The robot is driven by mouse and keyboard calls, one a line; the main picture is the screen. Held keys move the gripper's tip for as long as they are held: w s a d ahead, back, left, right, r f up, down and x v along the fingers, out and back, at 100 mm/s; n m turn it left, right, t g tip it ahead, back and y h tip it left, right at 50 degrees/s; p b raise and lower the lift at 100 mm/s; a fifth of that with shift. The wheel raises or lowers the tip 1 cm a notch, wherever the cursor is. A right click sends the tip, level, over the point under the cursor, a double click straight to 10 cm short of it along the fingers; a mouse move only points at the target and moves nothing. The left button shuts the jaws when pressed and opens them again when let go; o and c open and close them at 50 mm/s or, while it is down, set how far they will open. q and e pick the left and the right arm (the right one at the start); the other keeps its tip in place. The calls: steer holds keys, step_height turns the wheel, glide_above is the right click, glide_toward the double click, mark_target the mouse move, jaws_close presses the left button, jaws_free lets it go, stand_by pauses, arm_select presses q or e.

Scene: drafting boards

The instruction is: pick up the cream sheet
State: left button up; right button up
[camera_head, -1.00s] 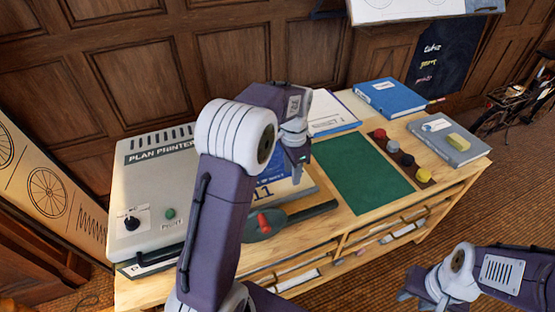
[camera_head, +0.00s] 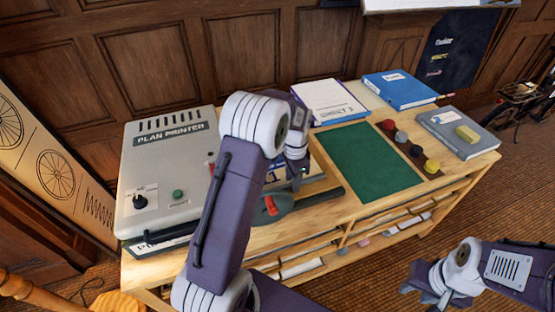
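A pale cream sheet (camera_head: 364,95) shows in part on the desk top, between the white pad and the blue binder; its left side seems covered by the pad. My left gripper (camera_head: 297,178) points down over the blue-and-white printed item left of the green mat, apart from the sheet. Its fingertips are small and partly hidden by the wrist, so I cannot tell whether they are open. My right gripper (camera_head: 424,294) hangs in front of the desk at lower right, with its fingers apart and nothing between them.
The white pad marked SHEET 3 (camera_head: 328,102), blue binder (camera_head: 400,90), green mat (camera_head: 368,160), several coloured knobs (camera_head: 402,149) and a grey book (camera_head: 458,133) fill the desk's right part. The plan printer (camera_head: 150,165) and a red-handled trimmer (camera_head: 290,205) stand at left.

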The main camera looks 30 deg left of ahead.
arm_select(q)
steer(key=shift+w+f, duration=0.1)
steer(key=shift+f, duration=0.2)
jaws_close()
steer(key=shift+r, duration=0.1)
